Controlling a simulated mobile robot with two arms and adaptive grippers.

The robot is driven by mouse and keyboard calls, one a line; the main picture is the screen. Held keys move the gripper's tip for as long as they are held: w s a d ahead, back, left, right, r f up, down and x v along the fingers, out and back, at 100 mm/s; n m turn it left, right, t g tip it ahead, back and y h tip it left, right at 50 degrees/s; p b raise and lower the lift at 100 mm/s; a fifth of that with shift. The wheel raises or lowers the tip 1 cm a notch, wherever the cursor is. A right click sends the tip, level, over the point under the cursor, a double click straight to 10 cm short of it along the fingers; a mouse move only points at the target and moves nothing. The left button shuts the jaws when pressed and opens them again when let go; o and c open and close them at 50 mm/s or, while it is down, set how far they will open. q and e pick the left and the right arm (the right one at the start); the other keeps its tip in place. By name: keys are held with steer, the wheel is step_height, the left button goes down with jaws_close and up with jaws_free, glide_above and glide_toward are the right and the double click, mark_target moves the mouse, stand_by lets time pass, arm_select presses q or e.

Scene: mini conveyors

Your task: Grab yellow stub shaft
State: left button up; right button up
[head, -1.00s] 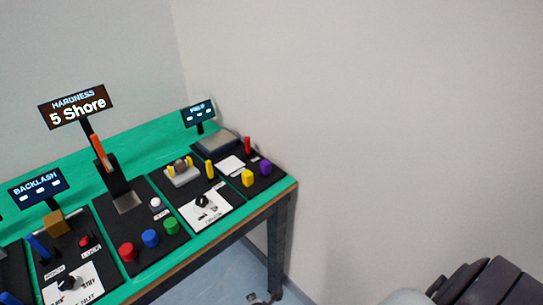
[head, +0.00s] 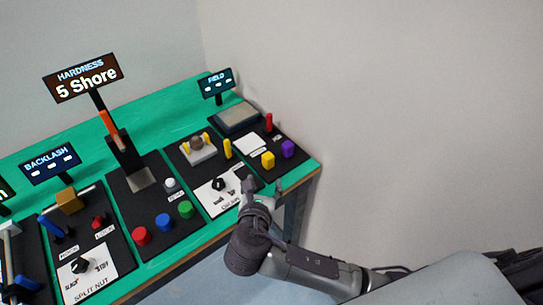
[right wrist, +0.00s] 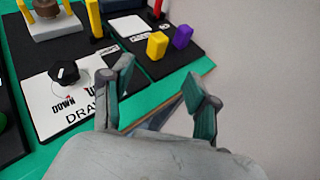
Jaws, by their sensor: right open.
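A short yellow block (head: 267,160), the likeliest yellow stub shaft, stands on the black board at the table's right end, beside a purple block (head: 288,148). In the right wrist view the yellow block (right wrist: 157,46) is beyond the fingertips, clear of them. A taller, thin yellow piece (head: 227,149) stands upright on the neighbouring board; I cannot rule it out. My right gripper (head: 264,189) is open and empty near the table's front edge, nearer than the yellow block. It also shows in the right wrist view (right wrist: 162,84). My left gripper is out of view.
A black knob (head: 218,184) on a white plate is left of my right gripper. A red upright piece (head: 269,122) and a grey pad (head: 237,118) are behind the yellow block. The wall (head: 420,120) is to the right.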

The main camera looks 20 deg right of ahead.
mark_target(268, 160)
steer(key=shift+n, duration=0.4)
steer(key=x, duration=0.5)
steer(key=r+x, duration=0.1)
steer(key=x, duration=0.2)
steer(key=shift+w+d, duration=0.1)
steer(key=shift+w, duration=0.25)
steer(key=x, duration=0.5)
steer(key=shift+w+f, duration=0.25)
steer(key=shift+f, duration=0.1)
steer(key=shift+s, duration=0.1)
jaws_close()
